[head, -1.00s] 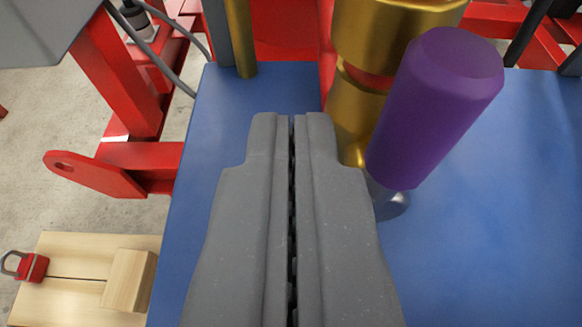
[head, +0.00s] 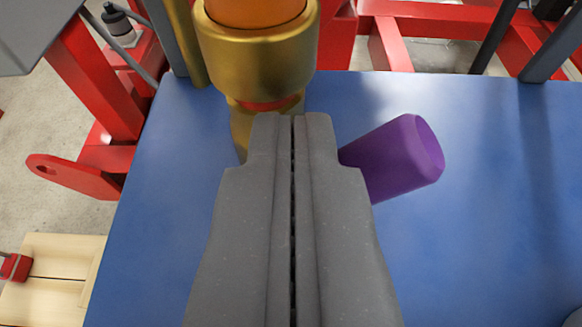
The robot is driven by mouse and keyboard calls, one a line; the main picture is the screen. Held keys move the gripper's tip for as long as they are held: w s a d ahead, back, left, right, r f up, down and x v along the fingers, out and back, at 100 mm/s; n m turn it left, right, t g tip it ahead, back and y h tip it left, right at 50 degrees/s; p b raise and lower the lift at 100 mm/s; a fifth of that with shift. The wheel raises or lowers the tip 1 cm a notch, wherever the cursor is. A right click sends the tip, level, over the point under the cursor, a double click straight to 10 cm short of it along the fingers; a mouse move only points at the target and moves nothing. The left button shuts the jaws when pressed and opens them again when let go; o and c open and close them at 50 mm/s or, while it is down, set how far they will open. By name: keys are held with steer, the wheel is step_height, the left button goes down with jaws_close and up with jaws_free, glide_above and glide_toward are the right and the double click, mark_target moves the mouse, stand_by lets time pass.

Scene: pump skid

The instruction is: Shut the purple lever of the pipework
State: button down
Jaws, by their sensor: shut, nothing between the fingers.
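The purple lever (head: 398,160) lies just right of my gripper (head: 292,118) in the head view, its free end pointing right and slightly up in the picture. Its inner end is hidden behind my right finger. My gripper is shut and empty, its tips in front of the lower part of the brass pipework (head: 258,50). The right finger's side looks to be against or very near the lever; I cannot tell whether they touch. The lever's joint with the pipe is hidden behind my fingers.
A blue surface (head: 480,220) lies below, clear on the right. Red frame beams (head: 95,80) stand at the left and back. A wooden pallet or crate (head: 50,280) with a red item (head: 15,267) is on the floor at lower left.

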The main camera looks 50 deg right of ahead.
steer(key=shift+s+d+f, duration=1.3)
steer(key=shift+s+f, duration=0.15)
steer(key=shift+s, duration=0.1)
steer(key=shift+r, duration=0.3)
steer(key=shift+r+b+v, duration=0.15)
steer(key=shift+b+v, duration=0.05)
steer(key=shift+v, duration=2.1)
steer(key=shift+r+b+v, duration=0.2)
steer(key=shift+v, duration=2.1)
steer(key=shift+w, duration=0.15)
